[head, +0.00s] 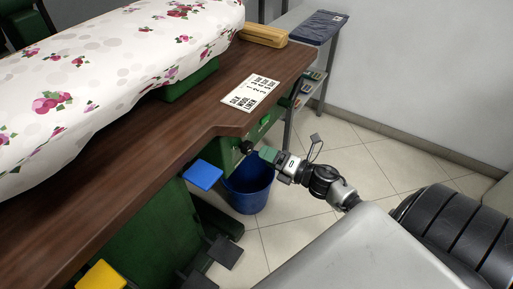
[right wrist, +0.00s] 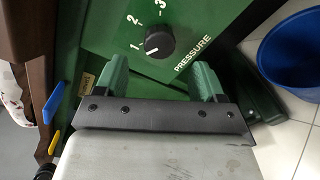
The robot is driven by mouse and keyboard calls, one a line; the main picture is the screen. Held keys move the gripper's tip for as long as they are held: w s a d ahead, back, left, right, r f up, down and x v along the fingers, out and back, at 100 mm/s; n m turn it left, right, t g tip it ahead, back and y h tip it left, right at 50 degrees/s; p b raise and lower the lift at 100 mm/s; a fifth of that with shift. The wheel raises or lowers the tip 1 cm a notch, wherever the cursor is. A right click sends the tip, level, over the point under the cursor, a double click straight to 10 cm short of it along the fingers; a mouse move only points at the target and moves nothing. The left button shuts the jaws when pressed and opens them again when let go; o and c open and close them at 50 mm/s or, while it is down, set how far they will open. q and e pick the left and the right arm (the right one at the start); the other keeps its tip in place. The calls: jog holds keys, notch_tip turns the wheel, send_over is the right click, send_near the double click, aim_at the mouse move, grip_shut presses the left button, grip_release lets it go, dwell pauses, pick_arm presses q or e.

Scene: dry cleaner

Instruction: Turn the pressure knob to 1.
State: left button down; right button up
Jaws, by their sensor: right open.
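The black round pressure knob (right wrist: 160,43) sits on a green panel (right wrist: 105,38) marked PRESSURE, with white numbers 1, 2 and 3 around it. Its white pointer mark lies on the side nearest the 1, pointing roughly at or just past it. In the head view the knob (head: 246,147) shows small and dark under the table edge. My right gripper (right wrist: 162,72) is open, its green fingers on either side and a little short of the knob, with nothing between them. In the head view my right gripper (head: 268,155) faces the panel. My left gripper does not show.
A blue bin (head: 248,187) stands on the tiled floor below my right gripper. A blue pad (head: 203,175) and a yellow pad (head: 101,275) stick out beneath the wooden tabletop (head: 140,165). A printed card (head: 251,92) lies on top. Open floor lies to the right.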

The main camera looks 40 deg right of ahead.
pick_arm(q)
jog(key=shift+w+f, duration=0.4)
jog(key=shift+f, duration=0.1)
pick_arm(e)
jog(key=v, duration=0.4)
jog(key=shift+s, duration=0.2)
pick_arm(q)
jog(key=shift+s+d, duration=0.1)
